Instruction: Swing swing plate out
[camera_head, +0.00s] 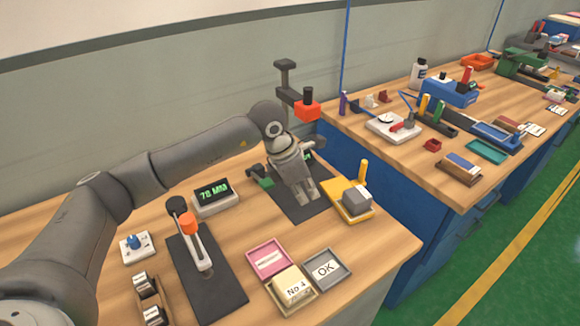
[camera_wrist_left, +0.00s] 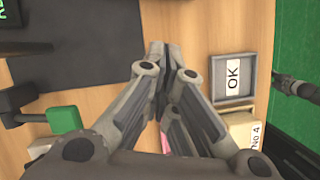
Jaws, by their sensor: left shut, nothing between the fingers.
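My left gripper (camera_head: 306,196) is shut and empty, its fingers pointing down over the dark mat at the middle station. Its closed fingertips also show in the left wrist view (camera_wrist_left: 164,48). I cannot pick out the swing plate with certainty; the arm and gripper cover much of this station. A green-ended fixture part (camera_head: 262,177) shows just left of the gripper, and a green knob on a dark lever (camera_wrist_left: 64,118) shows in the wrist view. A post with a red block (camera_head: 306,110) stands behind the gripper. My right gripper cannot be made out.
A yellow plate with a grey block (camera_head: 354,202) lies right of the gripper. A display (camera_head: 215,196), an orange-topped lever stand (camera_head: 188,224), a pink tray (camera_head: 268,258) and an OK tray (camera_head: 327,268) are on the table. A second bench (camera_head: 450,195) stands right.

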